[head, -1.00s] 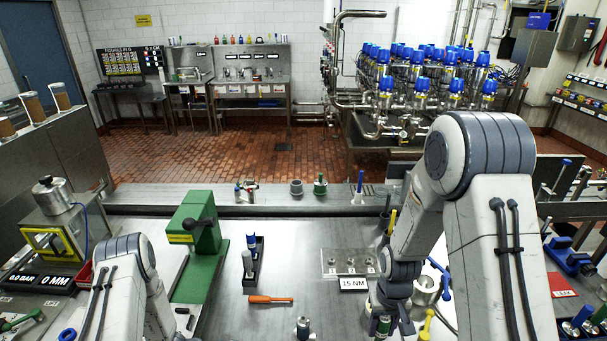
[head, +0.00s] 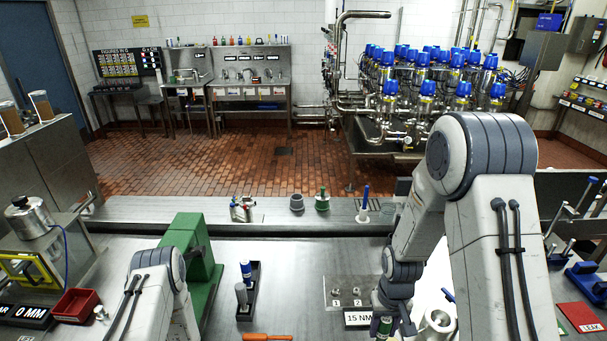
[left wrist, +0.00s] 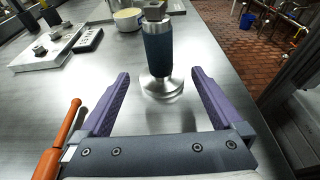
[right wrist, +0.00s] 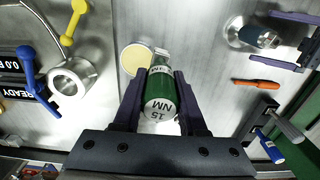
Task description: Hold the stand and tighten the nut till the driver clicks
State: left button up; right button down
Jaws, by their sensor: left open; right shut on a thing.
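My right gripper (right wrist: 158,80) is shut on the green driver (right wrist: 158,103), whose end reads 15 NM. A round cream-topped thing (right wrist: 137,58) lies beyond it. The gripped driver (head: 384,327) also shows at the bottom of the head view. In the left wrist view, the stand (left wrist: 158,50) is upright with a dark blue sleeve and round metal base. My left gripper (left wrist: 160,74) is open, a finger on either side in front of the stand, with gaps at both sides. The stand also shows in the right wrist view (right wrist: 258,37). I cannot make out the nut.
A plate with numbered studs (head: 338,282) stands behind the 15 NM sign (head: 358,318). An orange-handled tool (head: 267,337) lies on the bench, near a black holder (head: 247,305). A green press (head: 205,262) stands to the left. A yellow-handled tool (right wrist: 72,22) lies by a metal ring (right wrist: 72,85).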

pick_arm(q)
jog(key=shift+b+x, duration=0.55)
jog(key=shift+x, duration=1.6)
pick_arm(e)
jog(key=shift+f, duration=0.55)
pick_arm(q)
jog(key=shift+s, duration=0.1)
jog(key=shift+c, duration=0.3)
jog(key=c, duration=1.3)
jog(key=shift+c, duration=0.2)
pick_arm(e)
jog(key=s+a+r+n, duration=0.2)
jog(key=a+r+n, duration=0.2)
jog(key=a+n, duration=0.4)
jog(key=s+a+r+n, duration=0.3)
jog(key=a+r+n, duration=0.2)
jog(key=a+n, duration=0.3)
jog(key=shift+a+n, duration=0.4)
jog(key=shift+a, duration=0.85)
